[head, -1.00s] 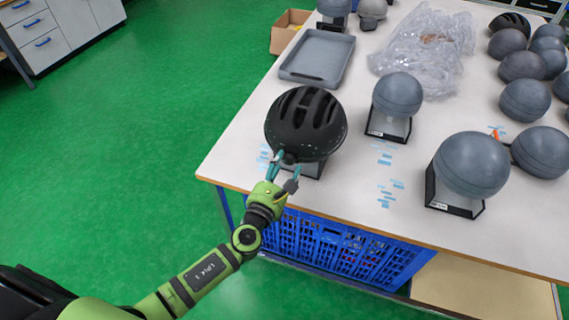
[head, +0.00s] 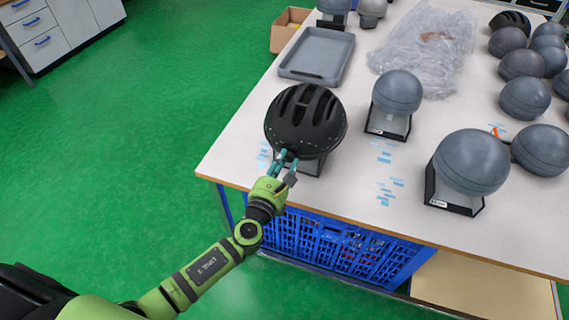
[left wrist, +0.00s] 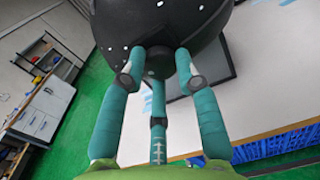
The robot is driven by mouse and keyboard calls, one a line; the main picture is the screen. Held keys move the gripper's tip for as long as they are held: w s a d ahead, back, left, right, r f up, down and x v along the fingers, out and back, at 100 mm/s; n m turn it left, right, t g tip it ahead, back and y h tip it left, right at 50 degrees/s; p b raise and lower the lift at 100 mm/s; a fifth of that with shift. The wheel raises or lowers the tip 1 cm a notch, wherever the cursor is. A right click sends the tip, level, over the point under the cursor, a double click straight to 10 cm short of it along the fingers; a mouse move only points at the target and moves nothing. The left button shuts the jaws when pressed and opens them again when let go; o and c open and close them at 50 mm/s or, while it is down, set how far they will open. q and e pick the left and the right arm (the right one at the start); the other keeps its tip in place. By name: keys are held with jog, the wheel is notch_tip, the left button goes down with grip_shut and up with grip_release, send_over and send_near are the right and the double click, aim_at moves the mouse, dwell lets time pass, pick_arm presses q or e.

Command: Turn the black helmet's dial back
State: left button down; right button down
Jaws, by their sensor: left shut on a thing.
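The black helmet (head: 305,120) sits on a stand near the front left corner of the table. It also shows at the top of the left wrist view (left wrist: 160,22). Its round black dial (left wrist: 159,62) is on the helmet's near lower edge. My left gripper (head: 287,160) reaches the helmet from the front, with its teal fingers around the dial. In the left wrist view the gripper (left wrist: 158,72) is shut on the dial, one finger on each side and a third below. My right gripper is not in view.
Grey headforms on stands (head: 397,92) (head: 470,165) stand to the right. A grey tray (head: 317,55) and plastic wrap (head: 425,50) lie behind. Below the table (head: 350,195) are blue crates (head: 340,245). Green floor on the left is clear.

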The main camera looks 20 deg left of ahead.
pick_arm(q)
jog(key=n+b, duration=0.2)
jog(key=n, duration=0.3)
jog(key=shift+f+n+b, duration=0.1)
jog(key=shift+n+b, duration=0.2)
jog(key=shift+b, duration=0.05)
jog(key=n+b, duration=0.1)
jog(key=n, duration=0.3)
jog(key=n+b, duration=0.1)
jog(key=n, duration=0.4)
jog(key=shift+n+b, duration=0.35)
jog(key=shift+n, duration=0.05)
jog(key=shift+n+h, duration=0.4)
jog(key=shift+n, duration=1.8)
jog(key=c, duration=0.9)
grip_release()
